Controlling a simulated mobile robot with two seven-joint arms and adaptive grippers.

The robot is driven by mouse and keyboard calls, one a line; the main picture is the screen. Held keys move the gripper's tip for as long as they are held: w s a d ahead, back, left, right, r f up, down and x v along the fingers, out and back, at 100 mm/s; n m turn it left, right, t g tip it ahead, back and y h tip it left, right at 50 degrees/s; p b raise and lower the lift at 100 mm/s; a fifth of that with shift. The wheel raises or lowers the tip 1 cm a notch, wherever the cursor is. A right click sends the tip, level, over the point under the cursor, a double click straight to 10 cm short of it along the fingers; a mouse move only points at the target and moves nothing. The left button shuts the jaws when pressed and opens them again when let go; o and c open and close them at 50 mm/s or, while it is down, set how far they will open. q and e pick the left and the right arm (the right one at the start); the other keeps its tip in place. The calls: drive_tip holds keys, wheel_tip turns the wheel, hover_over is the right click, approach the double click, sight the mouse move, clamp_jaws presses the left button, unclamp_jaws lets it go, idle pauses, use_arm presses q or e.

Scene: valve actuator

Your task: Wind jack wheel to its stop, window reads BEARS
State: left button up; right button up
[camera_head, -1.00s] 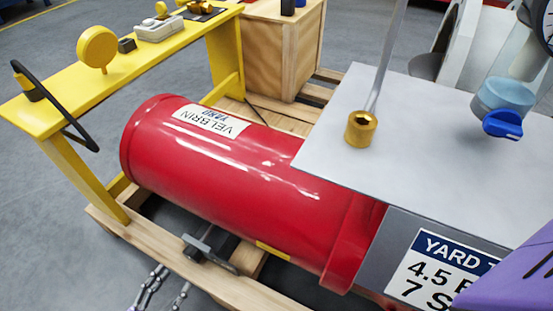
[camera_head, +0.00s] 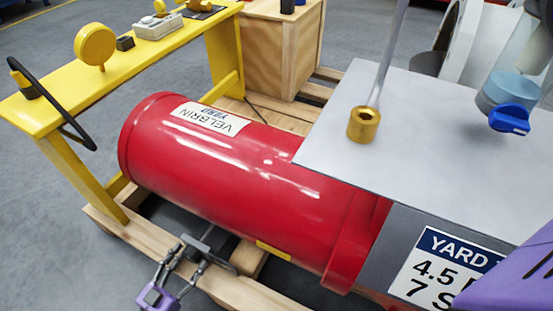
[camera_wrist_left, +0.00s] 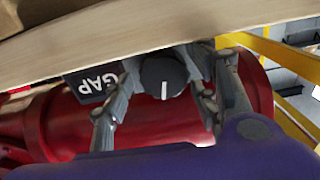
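The jack is a small grey and dark piece (camera_head: 216,240) low beside the red cylinder, partly behind my fingers. In the left wrist view a dark round knob with a white line (camera_wrist_left: 163,77) faces me, probably the jack wheel. Beside it a dark window reads GAP (camera_wrist_left: 97,84). My left gripper (camera_head: 189,249) comes up from the bottom edge of the head view. In the left wrist view its fingers (camera_wrist_left: 164,88) are spread on both sides of the knob; I cannot tell whether they touch it.
The red cylinder (camera_head: 230,165) lies on a wooden pallet (camera_head: 120,228) just behind the jack. A yellow bench (camera_head: 65,105) with small parts stands at the left. A grey plate (camera_head: 430,135) with a brass fitting (camera_head: 363,124) is at the right. A pallet board crosses above the knob.

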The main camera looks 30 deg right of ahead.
use_arm(q)
drive_tip(key=c, duration=1)
use_arm(e)
drive_tip(key=shift+w, duration=0.2)
use_arm(q)
drive_tip(key=shift+s+m, duration=0.1)
drive_tip(key=shift+m, duration=0.2)
use_arm(e)
drive_tip(key=shift+f, duration=0.1)
use_arm(q)
drive_tip(key=shift+f+m+b, duration=0.15)
drive_tip(key=shift+m+b, duration=0.75)
drive_tip(key=shift+m, duration=0.3)
drive_tip(key=shift+s+d+f+m, duration=0.1)
drive_tip(key=shift+m, duration=1.8)
use_arm(e)
drive_tip(key=shift+w+a+f, duration=0.1)
drive_tip(key=shift+w+f, duration=0.1)
drive_tip(key=shift+f, duration=0.2)
use_arm(q)
drive_tip(key=o, duration=1)
drive_tip(key=shift+f, duration=0.1)
drive_tip(key=shift+o, duration=0.4)
